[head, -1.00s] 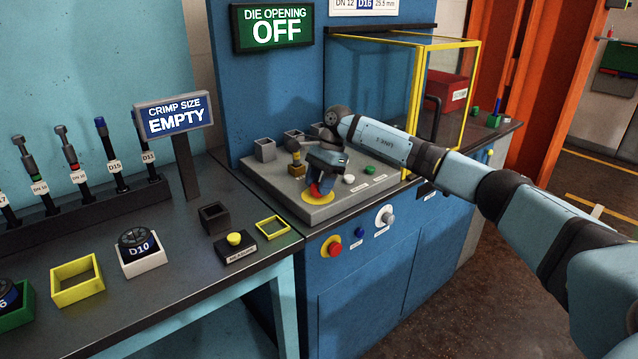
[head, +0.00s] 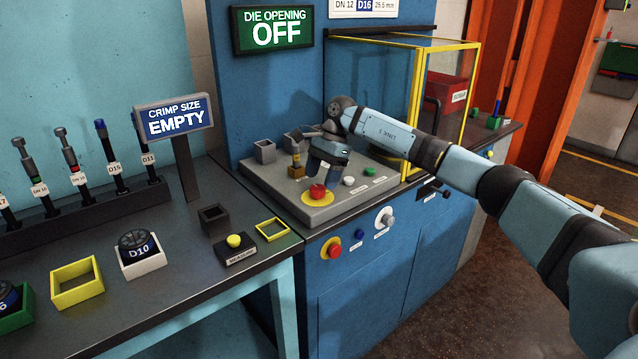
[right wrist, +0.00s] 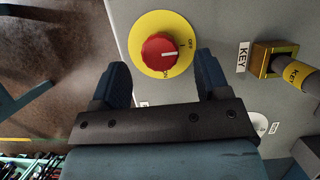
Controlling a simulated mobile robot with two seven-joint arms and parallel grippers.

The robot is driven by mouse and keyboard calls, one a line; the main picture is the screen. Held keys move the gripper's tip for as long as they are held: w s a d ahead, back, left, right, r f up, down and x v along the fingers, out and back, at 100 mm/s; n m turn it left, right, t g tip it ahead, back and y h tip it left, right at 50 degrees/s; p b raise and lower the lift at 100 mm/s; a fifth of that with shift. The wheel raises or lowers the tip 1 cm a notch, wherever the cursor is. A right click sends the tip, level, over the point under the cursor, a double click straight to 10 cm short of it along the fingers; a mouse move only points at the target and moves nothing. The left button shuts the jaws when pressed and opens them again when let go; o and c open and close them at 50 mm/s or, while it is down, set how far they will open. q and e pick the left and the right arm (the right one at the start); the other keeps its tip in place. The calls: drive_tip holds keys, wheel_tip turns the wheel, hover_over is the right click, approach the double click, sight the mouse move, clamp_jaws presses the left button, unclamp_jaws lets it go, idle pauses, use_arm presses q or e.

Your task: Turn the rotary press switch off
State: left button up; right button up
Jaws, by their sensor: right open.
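The rotary press switch is a red knob (head: 317,192) on a yellow disc, on the grey panel of the blue press. In the right wrist view the knob (right wrist: 160,52) has a white mark pointing right, with OFF and ON lettering on the disc around it. My right gripper (head: 315,174) is just above the knob in the head view. In the right wrist view its dark blue fingers (right wrist: 162,68) are spread apart on either side below the knob, with nothing between them. My left gripper is out of view.
A brass key switch (right wrist: 275,62) stands beside the knob. White (head: 349,181) and green (head: 369,171) buttons are on the same panel. A yellow-framed guard (head: 418,110) stands behind my right arm. A red button (head: 335,248) is on the press front. A sign (head: 273,28) reads "DIE OPENING OFF".

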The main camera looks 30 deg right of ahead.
drive_tip(key=v, duration=1.1)
drive_tip(key=shift+p, duration=0.4)
